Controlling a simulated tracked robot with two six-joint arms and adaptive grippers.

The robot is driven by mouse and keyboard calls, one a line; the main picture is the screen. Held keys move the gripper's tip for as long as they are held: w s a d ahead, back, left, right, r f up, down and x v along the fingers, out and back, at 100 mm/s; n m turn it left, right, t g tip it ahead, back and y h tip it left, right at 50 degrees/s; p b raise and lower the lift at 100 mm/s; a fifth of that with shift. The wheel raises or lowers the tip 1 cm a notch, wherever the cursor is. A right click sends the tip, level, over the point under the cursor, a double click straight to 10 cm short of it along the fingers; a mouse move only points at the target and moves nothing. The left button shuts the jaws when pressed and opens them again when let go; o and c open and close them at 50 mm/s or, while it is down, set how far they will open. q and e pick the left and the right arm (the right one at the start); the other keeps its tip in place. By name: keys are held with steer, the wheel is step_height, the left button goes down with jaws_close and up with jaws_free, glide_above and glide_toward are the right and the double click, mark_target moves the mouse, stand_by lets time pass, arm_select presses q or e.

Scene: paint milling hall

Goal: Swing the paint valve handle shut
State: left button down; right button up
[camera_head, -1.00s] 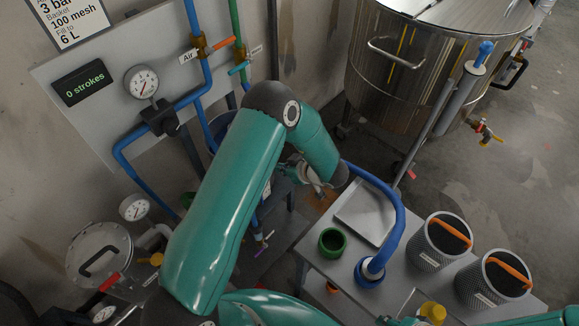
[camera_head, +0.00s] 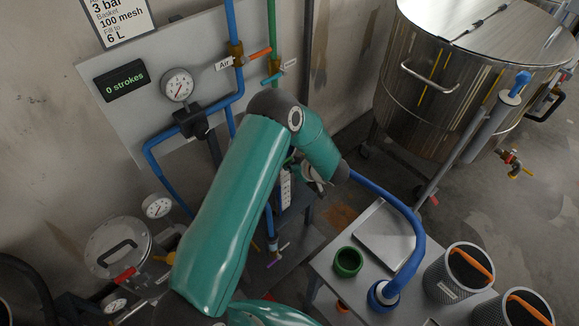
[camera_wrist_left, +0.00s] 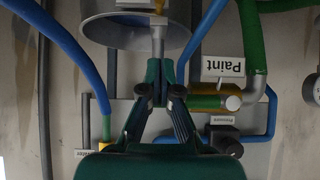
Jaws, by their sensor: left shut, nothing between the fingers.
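My left gripper (camera_wrist_left: 165,72) is shut and empty in the left wrist view, its fingertips close together in front of a metal rod and a grey bowl-like part (camera_wrist_left: 137,32). An upside-down "Paint" label (camera_wrist_left: 222,68) is right of it, beside a green pipe (camera_wrist_left: 251,38) and a brass valve body (camera_wrist_left: 206,102); I cannot make out the handle there clearly. In the head view, a valve with a teal handle (camera_head: 274,77) sits on a green pipe, its label too small to read. My left gripper (camera_head: 316,179) is there partly hidden behind my arm. My right gripper is not in view.
The Air valve's orange handle (camera_head: 259,54) is left of the green pipe. A large steel tank (camera_head: 440,95) stands at the back right. A grey table (camera_head: 325,258) holds a tray, a green ring (camera_head: 348,261), a blue hose (camera_head: 412,255) and mesh baskets.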

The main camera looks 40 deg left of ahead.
mark_target(290, 158)
arm_select(q)
steer(key=shift+w+r, duration=0.15)
steer(key=shift+r, duration=0.7)
steer(key=shift+r, duration=0.9)
steer(key=shift+s+r, duration=0.25)
steer(key=shift+r, duration=0.7)
